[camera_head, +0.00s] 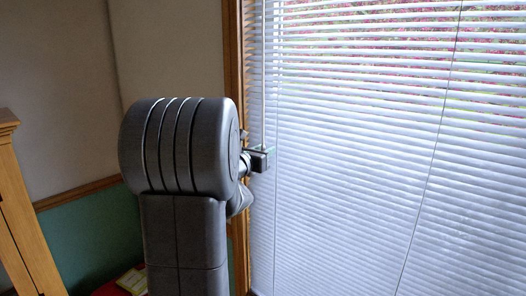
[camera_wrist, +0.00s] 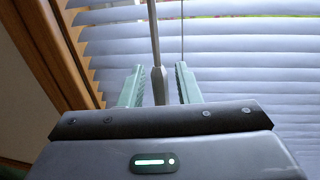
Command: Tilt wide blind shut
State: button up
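The wide blind (camera_head: 370,150) fills the right of the head view, its white slats partly tilted, with pink flowers and greenery showing through the upper gaps. In the wrist view its slats (camera_wrist: 240,60) lie behind my fingers. A thin tilt wand (camera_wrist: 155,40) hangs in front of the slats and ends in a thicker grey grip (camera_wrist: 158,85). My gripper (camera_wrist: 160,88) is open, with a green finger on each side of the wand's lower end and gaps visible on both sides. In the head view my gripper (camera_head: 262,158) is beside the blind's left edge, mostly hidden by my arm.
A wooden window frame (camera_head: 236,60) runs along the blind's left side, and it also shows close at the left in the wrist view (camera_wrist: 50,50). A wooden piece of furniture (camera_head: 22,220) stands at the far left. A red round item with a yellow booklet (camera_head: 132,280) is low behind my arm.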

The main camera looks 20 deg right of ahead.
grip_shut()
